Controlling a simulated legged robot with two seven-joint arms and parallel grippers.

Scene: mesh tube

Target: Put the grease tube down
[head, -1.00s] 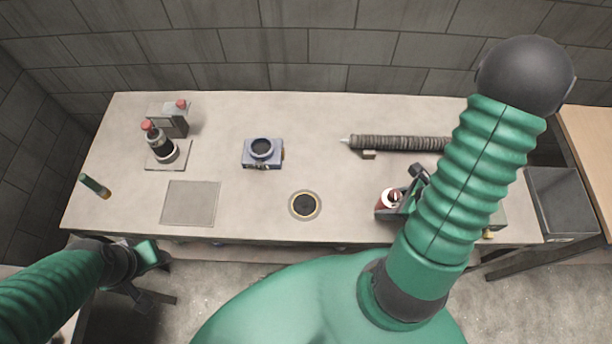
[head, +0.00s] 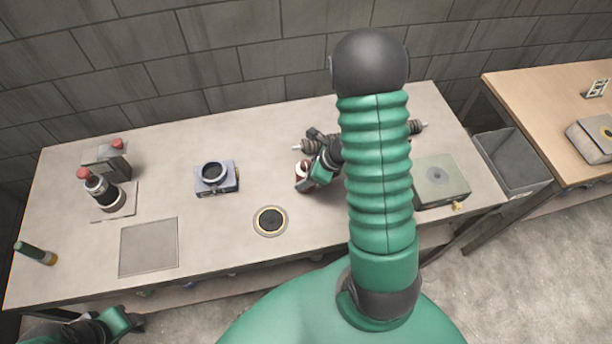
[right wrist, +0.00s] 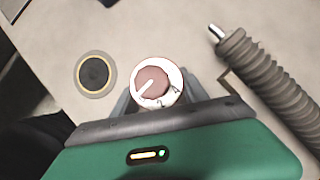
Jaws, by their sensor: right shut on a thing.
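My right gripper (head: 306,176) is shut on the grease tube (head: 302,169), a white-sided cylinder with a red-brown end, over the table near the front of the dark ribbed mesh tube (head: 312,146). In the right wrist view the grease tube (right wrist: 156,84) is seen end-on between the jaws, with a pale mark on its end. I cannot tell whether it touches the table (head: 205,255). The mesh tube (right wrist: 268,85) lies to its right there. My arm hides the mesh tube's middle in the head view. My left gripper (head: 124,322) is at the bottom left, below the table's front edge; its jaws are unclear.
A black disc with a yellow ring (head: 270,221) lies left of the grease tube. A blue-grey device (head: 216,178), a square plate (head: 150,247) and a green tube (head: 36,252) are farther left. A grey-green box (head: 441,180) stands right; a dark bin (head: 512,163) is beyond the table.

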